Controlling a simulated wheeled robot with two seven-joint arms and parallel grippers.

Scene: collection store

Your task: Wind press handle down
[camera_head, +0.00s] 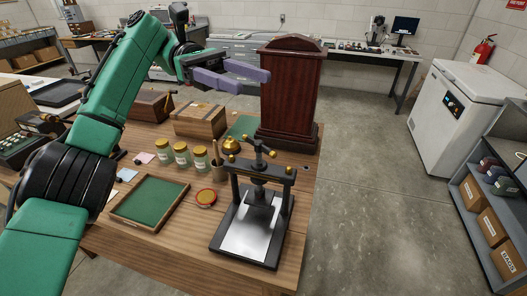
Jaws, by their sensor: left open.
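The black press (251,215) stands on the wooden table near its front right edge. It has two posts, a crossbar and a bright metal base plate. Its handle (259,147) is on top of the centre screw, with brass-coloured knobs at the bar ends. My left gripper (259,79) has two purple-grey fingers spread apart, with nothing between them. It is in the air behind and above the press, in front of or beside the upper left of the dark red wooden cabinet; I cannot tell whether it touches it. My right gripper is not in view.
The tall cabinet (291,95) stands right behind the press. Jars (182,154), a brass bell (231,146), a round red tin (206,197), a green-lined tray (149,202) and a wooden box (199,120) are to the left. Open floor lies to the right of the table.

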